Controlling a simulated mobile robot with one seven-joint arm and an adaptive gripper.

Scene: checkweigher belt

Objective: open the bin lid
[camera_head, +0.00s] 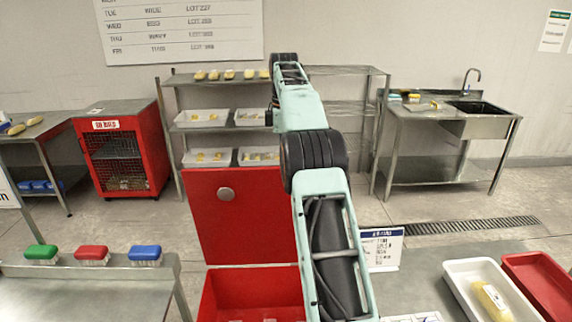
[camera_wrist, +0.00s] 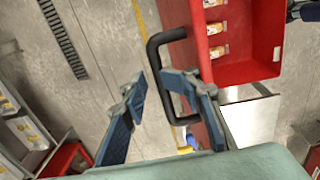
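The red bin (camera_head: 215,300) is at the bottom centre of the head view. Its red lid (camera_head: 232,225) stands upright behind the opening, with a round grey disc on the face towards me. In the wrist view, the lid's black handle (camera_wrist: 154,62) is a bar loop beside the red bin (camera_wrist: 260,45), where several labelled packs lie. My gripper (camera_wrist: 167,86) is open. The handle bar lies between its blue fingers, and the right finger overlaps the loop. I cannot tell whether a finger touches the bar. In the head view the gripper is hidden behind my arm and the lid.
A white tray (camera_head: 455,270) with a yellow pack and a red tray (camera_head: 540,275) are on the table at right. A sign card (camera_head: 381,262) stands by my arm. Three brushes (camera_head: 92,255) line the left bench. Floor behind is clear before the shelf and sink (camera_head: 480,118).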

